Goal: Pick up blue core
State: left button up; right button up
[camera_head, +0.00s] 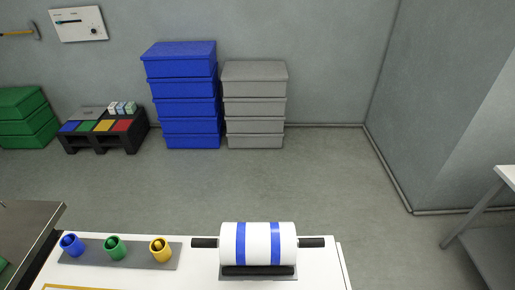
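The blue core (72,245) is a short blue hollow cylinder. It stands at the left end of a grey strip (138,258) on the white table, tilted a little in the picture. A green core (115,247) and a yellow core (160,249) stand on the same strip to its right. Neither of my grippers shows in the head view, so nothing is seen touching the blue core.
A white roll with blue bands (258,243) and black shaft ends sits on a dark holder on the white table (200,270), right of the strip. A darker table (28,225) adjoins at left. Blue bins (185,95) and grey bins (255,105) stand by the back wall.

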aim_at(75, 249)
jog(key=u, duration=1.35)
